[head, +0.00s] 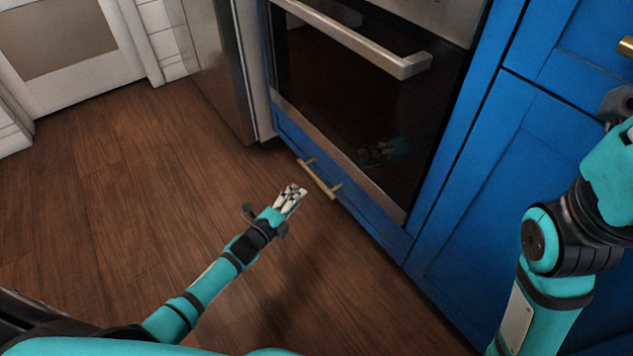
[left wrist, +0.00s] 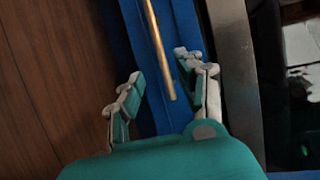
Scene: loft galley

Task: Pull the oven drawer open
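The oven drawer (head: 375,218) is a low blue panel under the oven's dark glass door, and it looks shut. Its slim brass bar handle (head: 318,179) runs along its front. The handle also shows in the left wrist view (left wrist: 157,50), where its near end lies in the gap between my fingers. My left gripper (head: 291,197) is open, low down just in front of the handle. In the left wrist view my left gripper (left wrist: 158,72) has its fingers apart, one on each side of the handle's line. No grip on the handle shows.
The oven door (head: 350,100) with its steel bar handle (head: 360,45) is above the drawer. Blue cabinets (head: 520,190) stand to the right, near my right arm. A steel appliance (head: 215,70) stands to the left. The wooden floor (head: 130,190) is clear.

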